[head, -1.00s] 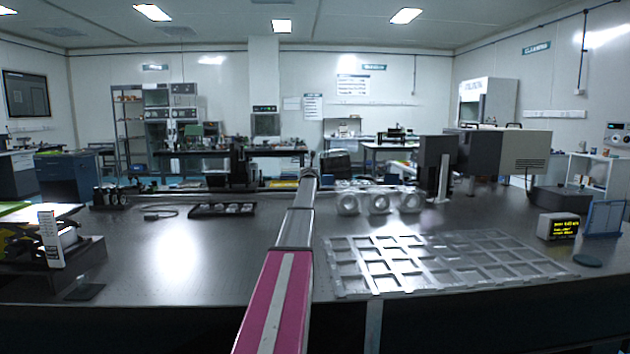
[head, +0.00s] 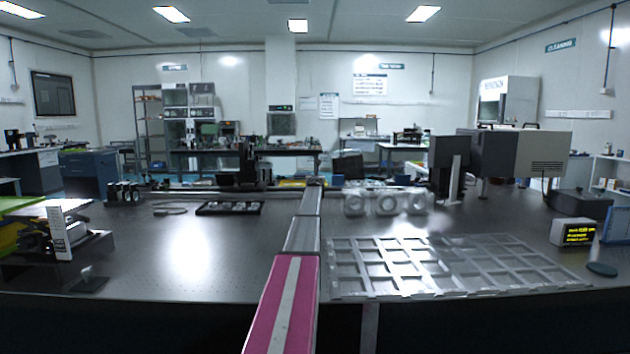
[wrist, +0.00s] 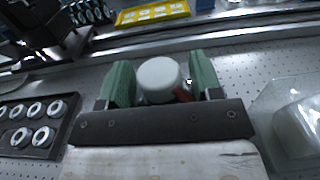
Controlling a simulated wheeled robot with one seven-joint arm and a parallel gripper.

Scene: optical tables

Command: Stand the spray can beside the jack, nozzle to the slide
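My gripper (wrist: 163,82) has its two green fingers on either side of a white round-topped object, which looks like the spray can (wrist: 160,73). A small red part shows at its right, beside the right finger. A narrow gap shows between cap and right finger; contact lower down is hidden. In the head view my arm hides the gripper and can. The likely jack (head: 72,236), a low metal stand with a white label plate, is at the table's left. A long metal rail (head: 190,189) along the back may be the slide; I cannot be sure.
A black tray of round parts (head: 229,208) lies left of my arm. Clear ringed parts (head: 387,204) and a metal grid (head: 425,268) lie right. Grey instruments (head: 497,155) stand back right. The table (head: 190,250) between jack and arm is mostly bare.

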